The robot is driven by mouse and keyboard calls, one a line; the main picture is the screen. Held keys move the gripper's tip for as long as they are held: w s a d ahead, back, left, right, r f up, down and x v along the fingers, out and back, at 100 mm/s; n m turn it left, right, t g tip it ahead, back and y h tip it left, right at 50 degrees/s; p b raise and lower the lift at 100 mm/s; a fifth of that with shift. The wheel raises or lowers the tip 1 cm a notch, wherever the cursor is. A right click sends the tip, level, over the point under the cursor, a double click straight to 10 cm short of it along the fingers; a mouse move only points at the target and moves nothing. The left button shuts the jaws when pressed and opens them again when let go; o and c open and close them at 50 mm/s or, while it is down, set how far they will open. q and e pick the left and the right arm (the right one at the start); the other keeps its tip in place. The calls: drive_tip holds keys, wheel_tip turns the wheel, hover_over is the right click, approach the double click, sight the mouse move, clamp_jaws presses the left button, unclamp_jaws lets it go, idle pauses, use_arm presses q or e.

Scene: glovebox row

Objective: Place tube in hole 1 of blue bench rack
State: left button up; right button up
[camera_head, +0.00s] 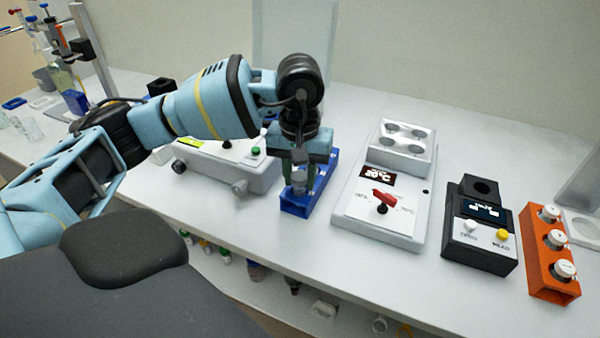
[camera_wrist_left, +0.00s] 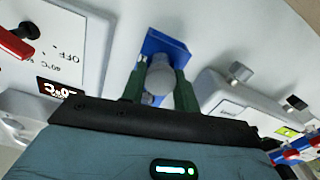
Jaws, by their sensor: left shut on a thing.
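The blue bench rack (camera_head: 296,204) stands on the white bench between two instruments. It also shows in the left wrist view (camera_wrist_left: 165,42). My left gripper (camera_head: 299,187) points down over the rack and is shut on a tube (camera_head: 299,178) with a pale grey cap. In the left wrist view the cap (camera_wrist_left: 160,77) sits between the green fingers (camera_wrist_left: 155,85). The tube's lower end is hidden, so I cannot tell whether it is in a hole. Most of the rack's holes are hidden by the gripper. My right gripper is not in view.
A white heater block with a red lever (camera_head: 384,198) stands right of the rack. A white instrument with a knob (camera_head: 225,165) stands left. Farther right are a black device (camera_head: 480,225) and an orange rack (camera_head: 548,250) with white-capped tubes. The bench's front strip is mostly clear.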

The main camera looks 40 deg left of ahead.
use_arm(q)
drive_tip(key=o, duration=0.9)
drive_tip(key=shift+o, duration=0.2)
wheel_tip(320, 180, up, 12)
drive_tip(key=shift+r+p, duration=0.2)
drive_tip(key=shift+p, duration=0.25)
